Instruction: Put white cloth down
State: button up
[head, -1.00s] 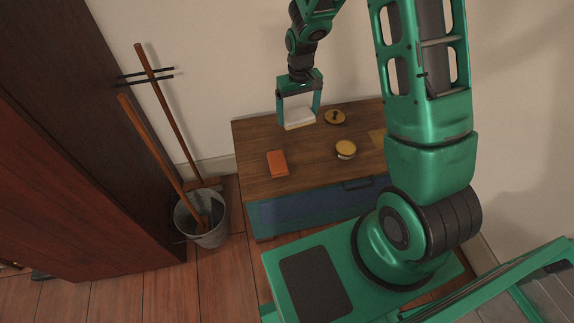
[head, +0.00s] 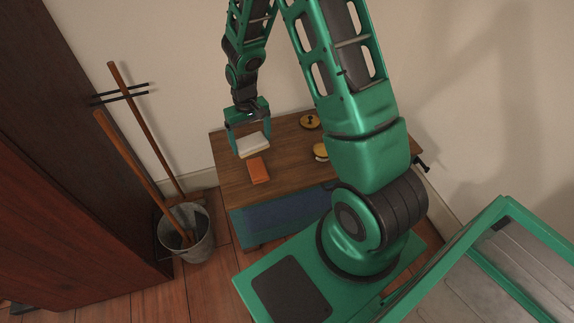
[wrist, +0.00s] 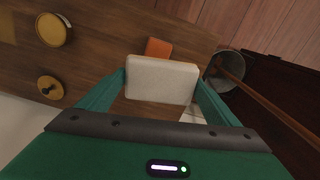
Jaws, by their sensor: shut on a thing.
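The white cloth (head: 253,146) is a pale, block-like folded piece. My gripper (head: 250,144) is shut on it and holds it over the left part of the wooden cabinet top (head: 288,146). In the wrist view the cloth (wrist: 161,80) sits between both fingers, clear of the palm. In the head view it appears just behind an orange block (head: 258,170) that lies on the cabinet top. The orange block (wrist: 159,48) also shows partly behind the cloth in the wrist view. I cannot tell how high the cloth is above the wood.
A round yellow-topped tin (head: 321,151) and a round brass-coloured piece with a dark knob (head: 310,121) stand on the right of the top. A metal bucket (head: 193,243) with wooden-handled tools stands on the floor to the left. Bare wood lies between these objects.

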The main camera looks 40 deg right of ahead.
jog(key=s+d+f+m, duration=0.2)
jog(key=s+f, duration=0.4)
send_over(287, 165)
notch_tip(287, 165, down, 6)
jog(key=shift+f, duration=2.2)
jog(key=o, duration=0.9)
jog(key=shift+f, duration=0.1)
